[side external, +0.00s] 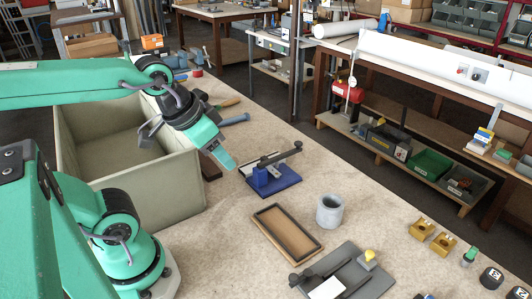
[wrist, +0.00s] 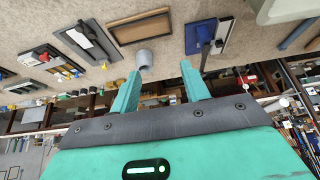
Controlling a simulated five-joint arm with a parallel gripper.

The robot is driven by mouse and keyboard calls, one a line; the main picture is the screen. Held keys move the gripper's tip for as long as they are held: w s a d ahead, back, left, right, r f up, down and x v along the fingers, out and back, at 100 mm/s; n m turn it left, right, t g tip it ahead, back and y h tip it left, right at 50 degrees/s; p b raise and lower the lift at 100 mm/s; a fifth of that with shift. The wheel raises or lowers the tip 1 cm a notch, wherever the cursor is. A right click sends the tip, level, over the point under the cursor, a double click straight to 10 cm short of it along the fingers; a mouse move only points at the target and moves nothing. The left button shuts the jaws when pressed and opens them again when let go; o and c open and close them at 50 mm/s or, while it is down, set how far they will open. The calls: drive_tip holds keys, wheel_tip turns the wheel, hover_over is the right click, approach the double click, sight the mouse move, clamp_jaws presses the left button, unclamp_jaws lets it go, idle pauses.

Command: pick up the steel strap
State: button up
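I cannot single out a steel strap with certainty. A dark, narrow metal bar (side external: 277,156) with a knob at its far end lies across a blue block and base (side external: 272,180); the bar also shows in the wrist view (wrist: 206,52). A grey board (side external: 372,284) at the front carries dark, narrow parts and a pale plate. My gripper (side external: 230,166) is above the table, to the left of the blue base, pointing down and right. In the wrist view its two green fingers (wrist: 160,69) stand apart with nothing between them.
A large beige bin (side external: 170,196) stands left, under my arm. A shallow brown-bottomed tray (side external: 290,232) and a grey cup (side external: 330,213) stand on the table (side external: 240,235). Yellow blocks (side external: 423,228) are at right. Tools with blue (side external: 236,119) and wooden handles lie behind.

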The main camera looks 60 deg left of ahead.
idle(0.3)
drive_tip(key=g, duration=0.6)
hover_over(263, 158)
wheel_tip(263, 158, down, 13)
drive_tip(key=shift+d+f, duration=0.15)
drive_tip(key=shift+f, duration=0.05)
drive_tip(key=shift+w+a+f, duration=0.1)
drive_tip(key=shift+a+f, duration=0.1)
drive_tip(key=shift+f, duration=0.1)
drive_tip(key=shift+f, duration=0.1)
drive_tip(key=shift+f, duration=1.2)
drive_tip(key=shift+f, duration=0.1)
